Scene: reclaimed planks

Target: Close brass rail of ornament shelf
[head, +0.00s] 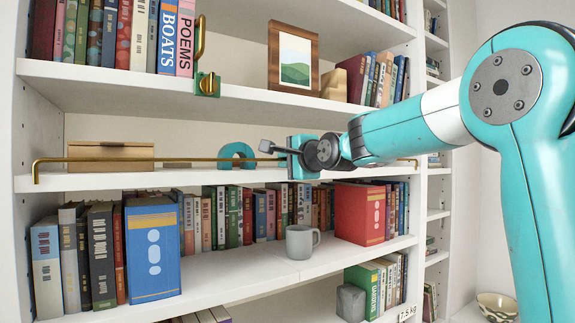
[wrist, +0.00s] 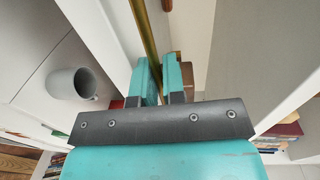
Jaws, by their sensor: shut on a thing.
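The brass rail (head: 200,160) runs nearly level along the front of the ornament shelf (head: 140,181), a little above its edge. Its bent left end meets the shelf front at the far left. Its right end shows beyond my arm. My gripper (head: 284,150) is at the rail, right of its middle, and covers a short part of it. In the wrist view the rail (wrist: 146,35) passes between the two teal fingers (wrist: 161,78), which are shut on it. Behind the rail stand a tan box (head: 110,155) and a teal arch (head: 236,155).
A grey mug (head: 301,242) stands on the shelf below, among books, with a blue binder (head: 153,250) and a red one (head: 360,213). Above are a framed picture (head: 293,60) and a brass-and-green fitting (head: 208,84) on the shelf edge. Open room lies before the shelves.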

